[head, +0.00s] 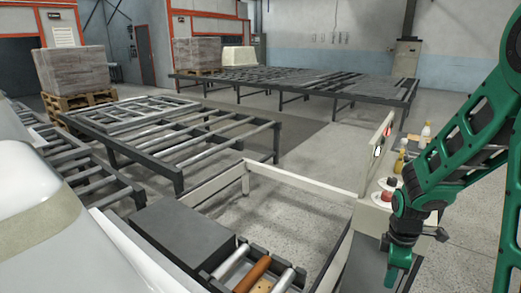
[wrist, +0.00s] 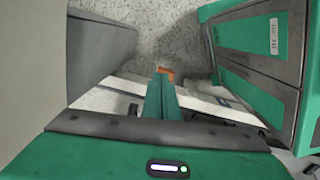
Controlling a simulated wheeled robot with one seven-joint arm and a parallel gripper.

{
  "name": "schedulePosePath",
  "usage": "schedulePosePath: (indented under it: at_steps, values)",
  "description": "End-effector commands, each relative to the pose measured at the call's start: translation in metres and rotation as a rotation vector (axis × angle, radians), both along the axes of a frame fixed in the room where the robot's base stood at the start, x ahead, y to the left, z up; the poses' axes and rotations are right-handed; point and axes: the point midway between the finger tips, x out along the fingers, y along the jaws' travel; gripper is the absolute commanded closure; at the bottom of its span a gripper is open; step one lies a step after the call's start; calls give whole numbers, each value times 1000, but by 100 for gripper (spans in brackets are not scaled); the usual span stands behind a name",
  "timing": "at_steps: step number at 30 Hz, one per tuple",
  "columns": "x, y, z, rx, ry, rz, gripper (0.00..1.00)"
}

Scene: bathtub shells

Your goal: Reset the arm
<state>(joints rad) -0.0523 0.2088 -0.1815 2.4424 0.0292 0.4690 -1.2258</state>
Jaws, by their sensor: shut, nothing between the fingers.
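My green arm comes in from the right edge of the head view and bends down. My gripper (head: 399,268) hangs low at the lower right, with its fingers pointing down beside the grey roller station. In the wrist view my gripper (wrist: 163,82) shows its green fingers pressed together, with nothing between them. A small orange patch shows at the fingertips. Speckled floor (wrist: 150,45) lies below and beyond them.
A cream-coloured stand (head: 377,212) with bottles and red-topped items is close behind my arm. A roller conveyor (head: 232,262) and a dark grey box (head: 182,238) lie left of the gripper. White tub shells (head: 70,245) fill the left edge. Steel frame tables (head: 175,150) stand farther back.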

Motion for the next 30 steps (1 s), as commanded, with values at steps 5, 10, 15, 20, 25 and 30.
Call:
schedulePosePath:
  at_steps: [5,10,15,20,25,30]
  values:
    - [-34,-25,50,3,-24,-353,100]
    - [-74,-41,89,11,-38,-691,100]
    - [-118,-52,121,24,-47,-1031,100]
    - [-159,-55,144,40,-51,-1331,100]
    - [-189,-54,157,52,-44,-1552,100]
    - [-201,-53,161,56,-39,-1641,100]
